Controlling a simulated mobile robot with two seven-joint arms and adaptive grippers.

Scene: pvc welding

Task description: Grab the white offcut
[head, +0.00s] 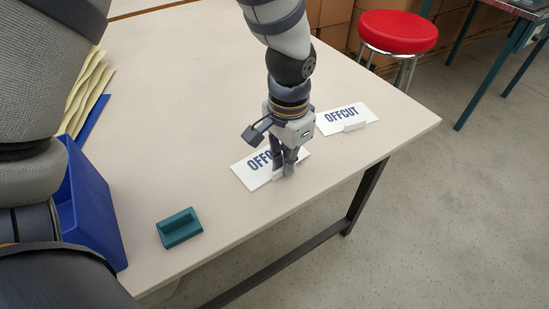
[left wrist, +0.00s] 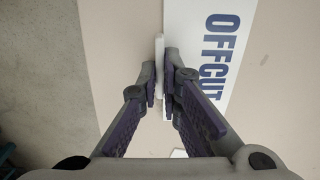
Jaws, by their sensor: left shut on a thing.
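My left gripper (head: 283,174) points down over the near white plate (head: 248,176) printed "OFFCUT", and partly hides its lettering. The plate also shows in the left wrist view (left wrist: 210,30). There, the fingers are shut on a thin white offcut (left wrist: 159,50), which stands edge-up at the plate's side. In the head view the offcut is mostly hidden by the fingers. A second white "OFFCUT" plate (head: 335,118) lies farther right, with a small white block (head: 354,127) at its near edge. My right gripper is not in view.
A teal block with a recess (head: 180,228) lies near the table's front edge. A blue bin (head: 90,205) and yellow wavy sheets (head: 88,90) are at the left. A red stool (head: 398,32) stands beyond the table (head: 190,80). The table's middle is clear.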

